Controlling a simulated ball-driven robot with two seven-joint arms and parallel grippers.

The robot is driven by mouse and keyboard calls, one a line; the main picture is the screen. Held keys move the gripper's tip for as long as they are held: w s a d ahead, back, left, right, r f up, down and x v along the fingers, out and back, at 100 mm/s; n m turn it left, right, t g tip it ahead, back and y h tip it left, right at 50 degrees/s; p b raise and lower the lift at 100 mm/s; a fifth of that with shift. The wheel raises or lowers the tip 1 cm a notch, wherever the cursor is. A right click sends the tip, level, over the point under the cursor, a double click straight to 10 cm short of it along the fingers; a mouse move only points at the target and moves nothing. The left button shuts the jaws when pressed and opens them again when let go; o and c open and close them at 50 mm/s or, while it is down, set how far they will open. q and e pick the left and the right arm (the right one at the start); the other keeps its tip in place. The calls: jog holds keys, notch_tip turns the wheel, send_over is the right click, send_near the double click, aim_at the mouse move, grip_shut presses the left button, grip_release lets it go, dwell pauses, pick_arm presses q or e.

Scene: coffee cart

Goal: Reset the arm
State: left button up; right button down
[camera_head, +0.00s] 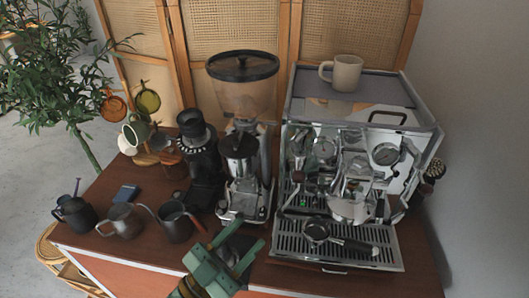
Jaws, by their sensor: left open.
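My left gripper (228,254) is green and comes in at the bottom centre. Its two fingers are spread apart. I see nothing held between them. It is over the front of the brown cart top (150,262), in front of the grinder (243,150) and left of the espresso machine's drip tray (380,262). My right gripper is not in view.
The espresso machine (425,125) fills the right side, with a beige cup (346,73) on top. A portafilter (316,231) lies on the drip tray. Metal pitchers (120,219) (176,222) and a dark pot (75,213) stand left. A cup stand is behind them.

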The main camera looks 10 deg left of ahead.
pick_arm(q)
jog(key=w+a+f+n+g+y, duration=0.25)
jog(key=a+f+y, duration=0.35)
jog(key=y, duration=0.4)
jog(key=s+a+f+g+y, duration=0.2)
jog(key=s+a+g+y, duration=0.25)
jog(key=a, duration=0.25)
jog(key=s+a+f+g+y, duration=0.3)
jog(key=s+a+g+y, duration=0.15)
jog(key=s+a, duration=0.2)
jog(key=s+d+f+n+g+h+b, duration=0.1)
jog(key=d+f+b, duration=0.1)
jog(key=f, duration=1.2)
jog(key=s+d+f+g+h+b, duration=0.2)
jog(key=f+b, duration=0.1)
jog(key=f, duration=1.1)
jog(key=s+f+n+g+h+b, duration=0.1)
jog(key=s+f+n+g+b, duration=0.1)
jog(key=s+f, duration=1.8)
jog(key=shift+s+f+n+b, duration=0.15)
jog(key=shift+f+n+b, duration=0.45)
jog(key=shift+b, duration=0.4)
